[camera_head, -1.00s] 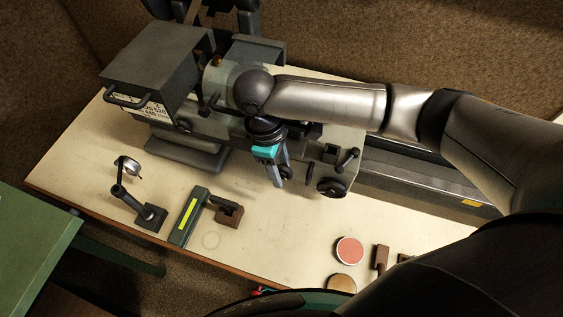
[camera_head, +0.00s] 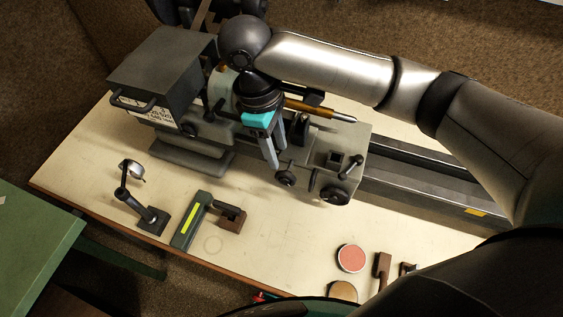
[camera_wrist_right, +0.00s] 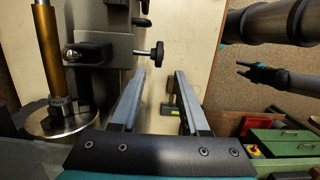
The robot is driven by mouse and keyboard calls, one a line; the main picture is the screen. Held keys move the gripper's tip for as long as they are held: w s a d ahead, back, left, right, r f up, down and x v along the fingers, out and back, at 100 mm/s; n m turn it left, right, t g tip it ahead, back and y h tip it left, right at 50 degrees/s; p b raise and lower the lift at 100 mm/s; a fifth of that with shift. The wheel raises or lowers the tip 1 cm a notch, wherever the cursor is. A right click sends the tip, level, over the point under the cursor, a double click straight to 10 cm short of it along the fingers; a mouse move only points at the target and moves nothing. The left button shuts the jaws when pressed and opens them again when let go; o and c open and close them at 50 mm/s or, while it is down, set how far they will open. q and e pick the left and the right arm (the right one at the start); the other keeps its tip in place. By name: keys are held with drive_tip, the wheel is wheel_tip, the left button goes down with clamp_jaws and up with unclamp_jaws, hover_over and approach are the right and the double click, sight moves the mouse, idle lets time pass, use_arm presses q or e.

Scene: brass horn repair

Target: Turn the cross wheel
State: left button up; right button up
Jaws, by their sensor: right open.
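The lathe carriage (camera_head: 345,155) carries two dark round handwheels on its front, one at the left (camera_head: 285,178) and one further right (camera_head: 335,193). I cannot tell which is the cross wheel. My right gripper (camera_head: 277,158) is open and empty, its fingers pointing down just above and left of the left handwheel. In the right wrist view, a black knob on a short shaft (camera_wrist_right: 156,50) lies beyond the right gripper's fingertips (camera_wrist_right: 161,74), apart from them. My left gripper (camera_wrist_right: 242,69) shows small at the right there, its fingers apart.
The grey headstock (camera_head: 165,65) stands left of my right arm, and a brass-coloured rod (camera_head: 308,107) lies behind the gripper. The lathe bed (camera_head: 420,180) runs right. A green-and-yellow tool (camera_head: 190,220), a lamp-like stand (camera_head: 150,217) and a red disc (camera_head: 351,258) rest on the pale bench (camera_head: 270,245).

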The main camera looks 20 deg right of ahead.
wheel_tip(320, 180, up, 6)
drive_tip(key=shift+w+a+p, duration=0.3)
drive_tip(key=shift+a+p, duration=0.15)
drive_tip(key=shift+s, duration=0.1)
